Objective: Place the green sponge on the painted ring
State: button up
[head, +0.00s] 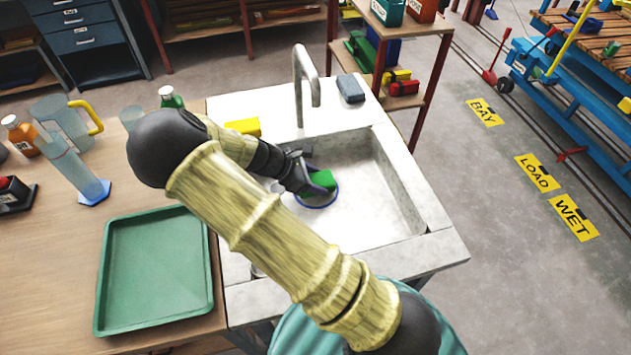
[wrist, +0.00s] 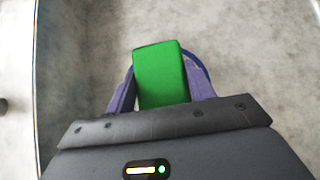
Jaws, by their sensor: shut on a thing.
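The green sponge (head: 322,180) is held between the fingers of my gripper (head: 316,186), inside the sink basin. In the wrist view the sponge (wrist: 160,75) sits between the two purple fingers of my gripper (wrist: 160,98), which touch its sides. The painted ring (head: 319,205) is a blue circle on the basin floor, partly hidden by my gripper and the sponge. An arc of the ring (wrist: 203,70) shows just beyond the sponge in the wrist view. The sponge appears over the ring; I cannot tell whether it touches the floor.
The sink (head: 433,212) has raised walls around the basin. A faucet (head: 303,75), a yellow sponge (head: 242,127) and a grey-blue sponge (head: 350,89) are on its back ledge. A green tray (head: 155,270) lies on the table at left. The right basin floor is clear.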

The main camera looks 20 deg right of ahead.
jog(key=shift+f, duration=0.5)
jog(key=o, duration=1)
jog(key=shift+a, duration=0.1)
jog(key=v, duration=1.2)
